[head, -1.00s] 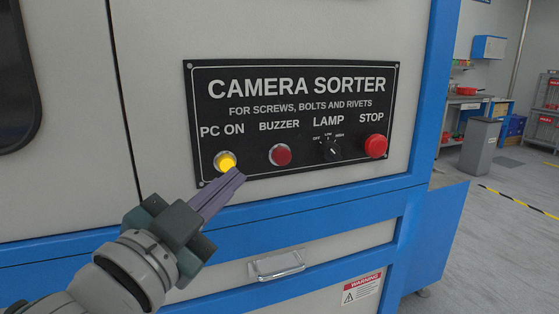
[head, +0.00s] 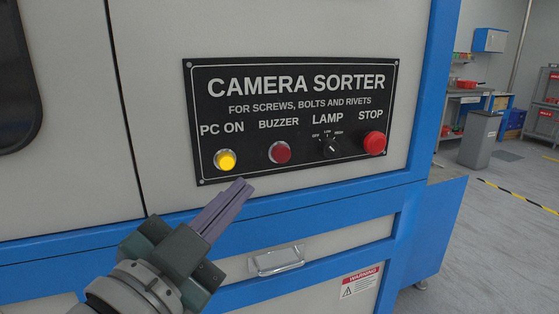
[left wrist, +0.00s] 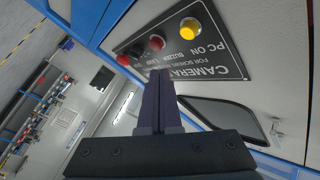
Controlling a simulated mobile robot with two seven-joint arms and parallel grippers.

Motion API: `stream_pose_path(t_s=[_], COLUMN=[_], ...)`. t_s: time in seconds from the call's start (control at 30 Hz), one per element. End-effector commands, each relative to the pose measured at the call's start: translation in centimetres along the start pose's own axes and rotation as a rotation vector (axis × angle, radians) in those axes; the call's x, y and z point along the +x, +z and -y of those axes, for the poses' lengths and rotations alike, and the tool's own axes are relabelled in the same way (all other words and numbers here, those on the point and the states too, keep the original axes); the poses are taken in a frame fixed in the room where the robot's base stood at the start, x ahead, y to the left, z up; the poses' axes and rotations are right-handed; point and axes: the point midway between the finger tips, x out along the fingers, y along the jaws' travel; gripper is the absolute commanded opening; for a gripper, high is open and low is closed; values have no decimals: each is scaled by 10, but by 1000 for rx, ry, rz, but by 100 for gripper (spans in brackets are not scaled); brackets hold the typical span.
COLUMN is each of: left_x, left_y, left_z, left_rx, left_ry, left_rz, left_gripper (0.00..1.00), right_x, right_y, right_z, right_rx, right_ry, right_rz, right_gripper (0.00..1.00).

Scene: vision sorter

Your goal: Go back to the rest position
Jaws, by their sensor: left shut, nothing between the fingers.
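My left gripper (head: 240,187) is shut and empty, its purple fingers pressed together. In the head view its tips are just below the lower edge of the black control panel (head: 300,92), under the PC ON button. In the left wrist view the closed fingers (left wrist: 159,82) point toward the panel (left wrist: 215,58). The PC ON button (head: 226,160) is lit yellow and also shows in the left wrist view (left wrist: 189,28). My fingertips are apart from it in the head view. My right gripper is not in view.
The panel also has a red buzzer button (head: 280,152), a black lamp knob (head: 331,148) and a red stop button (head: 374,143). A metal handle (head: 277,261) protrudes from the cabinet (head: 330,245) below. Open floor (head: 505,230) lies at the right.

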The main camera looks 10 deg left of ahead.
Motion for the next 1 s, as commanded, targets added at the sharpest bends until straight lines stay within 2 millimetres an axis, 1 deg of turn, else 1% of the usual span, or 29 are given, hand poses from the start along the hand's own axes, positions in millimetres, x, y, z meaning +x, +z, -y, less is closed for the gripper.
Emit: stream_pose_path(t_s=[0.07,0.17,0.27,0.37,0.47,0.5,0.57,0.6,0.67,0.73,0.77,0.8,0.87,0.9,1.0], left_x=[0,-2,-12,-34,-69,-86,-110,-127,-152,-180,-192,-209,-233,-239,-231], left_y=[0,2,9,19,24,23,20,15,7,-6,-12,-22,-37,-51,-78], left_z=[1,9,24,38,44,44,43,42,40,39,38,38,40,47,68], left_rx=[-1,-22,-77,-169,-273,-313,-365,-395,-436,-471,-485,-500,-517,-522,-520], left_ry=[0,1,9,34,84,109,152,182,228,285,310,344,398,414,408], left_rz=[5,60,202,413,642,730,852,929,1035,1150,1196,1257,1346,1375,1368], left_gripper=[0,0,0,0,0,0,0,0,0,0,0,0,0,0,0], right_x=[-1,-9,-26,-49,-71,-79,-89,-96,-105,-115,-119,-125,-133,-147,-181], right_y=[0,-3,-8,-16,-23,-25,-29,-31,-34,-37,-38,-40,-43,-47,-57], right_z=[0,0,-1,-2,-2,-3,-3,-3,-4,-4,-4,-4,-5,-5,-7], right_rx=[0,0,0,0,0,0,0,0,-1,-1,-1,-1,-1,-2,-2], right_ry=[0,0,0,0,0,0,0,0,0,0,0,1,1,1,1], right_rz=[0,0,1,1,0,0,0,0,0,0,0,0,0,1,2], right_gripper=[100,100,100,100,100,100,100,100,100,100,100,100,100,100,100])
